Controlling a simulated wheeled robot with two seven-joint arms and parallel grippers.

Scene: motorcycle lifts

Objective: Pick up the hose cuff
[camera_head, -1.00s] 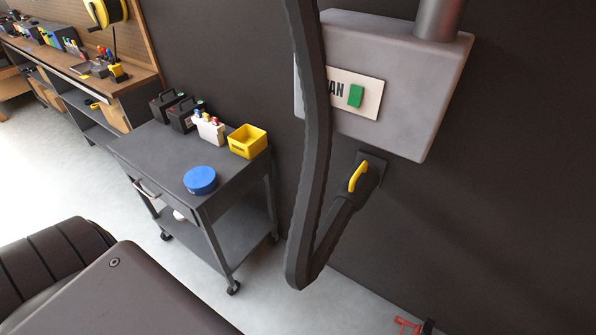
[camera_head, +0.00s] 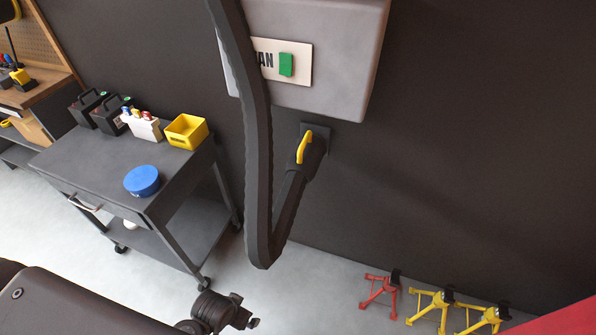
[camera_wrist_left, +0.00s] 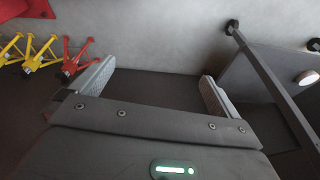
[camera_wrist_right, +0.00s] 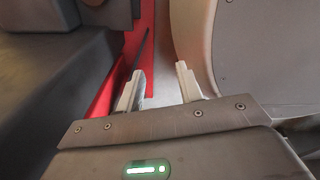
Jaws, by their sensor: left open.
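The hose cuff (camera_head: 314,160) is the dark end piece of a thick black hose (camera_head: 257,150), with a yellow handle (camera_head: 304,147) on it. In the head view it sits against a dark wall bracket (camera_head: 322,134) below a grey box. The hose hangs in a loop to the left of the cuff. My left gripper (camera_wrist_left: 157,82) is wide open and empty in its wrist view, with floor and wall beyond; the cuff does not show there. My right gripper (camera_wrist_right: 160,75) is open and empty, between dark and pale panels. I cannot make out either gripper's fingers in the head view.
The grey box (camera_head: 340,80) carries a green switch (camera_head: 286,65). A dark cart (camera_head: 85,165) at left holds a blue round tub (camera_head: 141,181) and a yellow bin (camera_head: 186,131). Red (camera_head: 379,289) and yellow stands (camera_head: 431,309) are along the wall. Floor between is clear.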

